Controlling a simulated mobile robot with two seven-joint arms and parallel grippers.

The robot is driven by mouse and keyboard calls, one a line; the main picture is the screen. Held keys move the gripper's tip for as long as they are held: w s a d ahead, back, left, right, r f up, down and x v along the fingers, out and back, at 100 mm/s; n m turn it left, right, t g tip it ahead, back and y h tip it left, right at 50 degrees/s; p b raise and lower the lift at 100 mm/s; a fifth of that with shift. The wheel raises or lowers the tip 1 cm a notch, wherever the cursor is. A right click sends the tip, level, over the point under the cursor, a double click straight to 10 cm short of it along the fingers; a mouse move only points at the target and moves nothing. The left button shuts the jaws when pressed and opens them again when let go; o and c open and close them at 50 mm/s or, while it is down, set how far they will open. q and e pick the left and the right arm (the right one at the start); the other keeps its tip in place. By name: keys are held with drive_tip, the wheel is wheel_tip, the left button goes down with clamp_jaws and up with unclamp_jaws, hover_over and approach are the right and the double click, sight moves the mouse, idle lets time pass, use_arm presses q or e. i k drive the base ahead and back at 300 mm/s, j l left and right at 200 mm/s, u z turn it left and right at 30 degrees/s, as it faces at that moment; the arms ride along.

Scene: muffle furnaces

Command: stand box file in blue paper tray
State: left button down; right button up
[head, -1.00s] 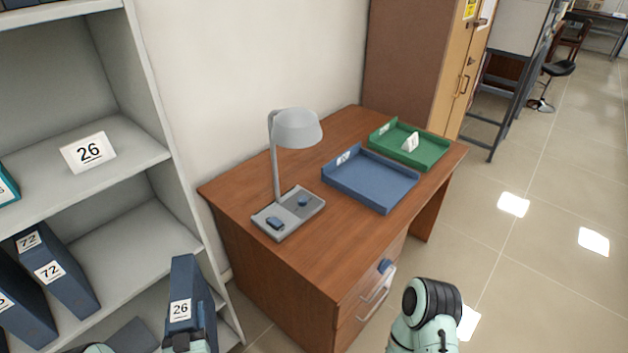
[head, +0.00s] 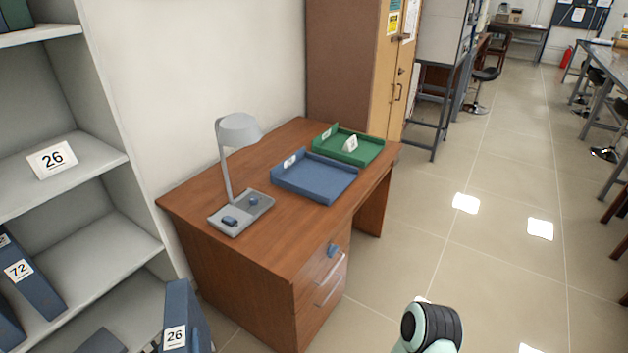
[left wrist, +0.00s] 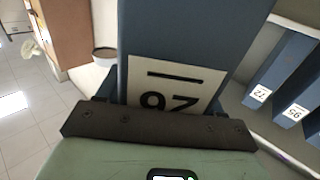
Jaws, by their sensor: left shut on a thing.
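A dark blue box file (head: 180,310) with a white label reading 26 stands upright at the bottom left of the head view. It fills the middle of the left wrist view (left wrist: 185,40), its label upside down. The blue paper tray (head: 315,178) lies on the brown desk, to the right of the lamp, and looks empty. My right arm shows at the bottom, but its gripper is out of view.
A grey shelf (head: 110,210) with more files stands at the left. Open tiled floor (head: 450,250) lies right of the desk.

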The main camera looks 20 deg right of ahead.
sight(316, 178)
drive_tip(key=l+z, duration=0.1)
drive_tip(key=z, duration=2.35)
drive_tip(key=i+j, duration=0.2)
drive_tip(key=i, duration=0.25)
drive_tip(key=i+j+z, duration=0.1)
drive_tip(key=i, duration=0.35)
drive_tip(key=i+j, duration=0.6)
drive_tip(key=i, duration=1.4)
drive_tip(key=i+l+u, duration=0.2)
drive_tip(key=i, duration=0.2)
drive_tip(key=i+u, duration=0.2)
drive_tip(key=i, duration=0.2)
drive_tip(key=u, duration=2.5)
